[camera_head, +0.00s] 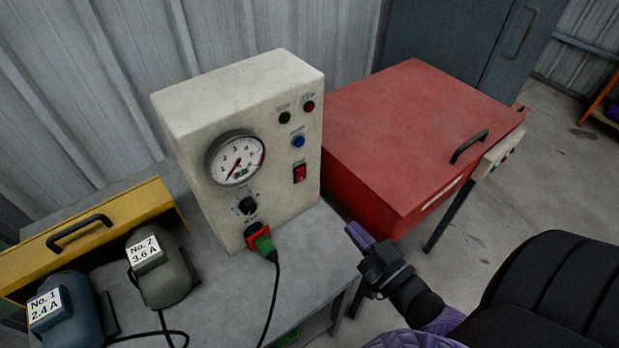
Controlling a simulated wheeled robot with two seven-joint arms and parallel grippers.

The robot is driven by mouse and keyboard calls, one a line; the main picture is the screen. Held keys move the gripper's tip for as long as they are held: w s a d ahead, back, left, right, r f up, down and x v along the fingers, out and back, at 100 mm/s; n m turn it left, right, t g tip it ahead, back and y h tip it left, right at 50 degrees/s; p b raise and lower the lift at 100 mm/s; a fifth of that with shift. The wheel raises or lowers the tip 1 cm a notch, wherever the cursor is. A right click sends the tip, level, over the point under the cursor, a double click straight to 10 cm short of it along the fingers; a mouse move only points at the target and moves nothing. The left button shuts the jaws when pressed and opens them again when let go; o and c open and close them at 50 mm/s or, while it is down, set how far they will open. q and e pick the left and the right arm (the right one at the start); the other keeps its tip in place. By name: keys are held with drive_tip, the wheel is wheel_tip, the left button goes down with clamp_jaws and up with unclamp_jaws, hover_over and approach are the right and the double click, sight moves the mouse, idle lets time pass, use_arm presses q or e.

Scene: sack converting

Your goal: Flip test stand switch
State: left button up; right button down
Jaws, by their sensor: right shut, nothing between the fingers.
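The test stand (280,85) is a cream box on a grey bench, with a round gauge (235,160) on its front. A red rocker switch (299,173) sits at the right of the front panel, below a blue button (298,141). A black knob (246,205) is under the gauge. My right gripper (354,232) is shut and empty, to the right of and below the switch, apart from the stand, near the bench's right edge. My left gripper is not in view. Which way the switch is set is too small to tell.
A green plug (263,245) with a black cable is in the stand's red socket. Two motors, blue-grey (62,318) and olive (160,275), stand at left by a yellow box (95,232). A red cabinet (415,130) is to the right of the stand. Open floor lies beyond.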

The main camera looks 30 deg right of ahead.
drive_tip(key=b, duration=0.2)
approach(302, 172)
drive_tip(key=w, duration=0.5)
drive_tip(key=w+r, duration=0.1)
drive_tip(key=w, duration=0.1)
drive_tip(key=shift+w+a, duration=0.2)
drive_tip(key=shift+a, duration=0.05)
drive_tip(key=shift+p, duration=0.35)
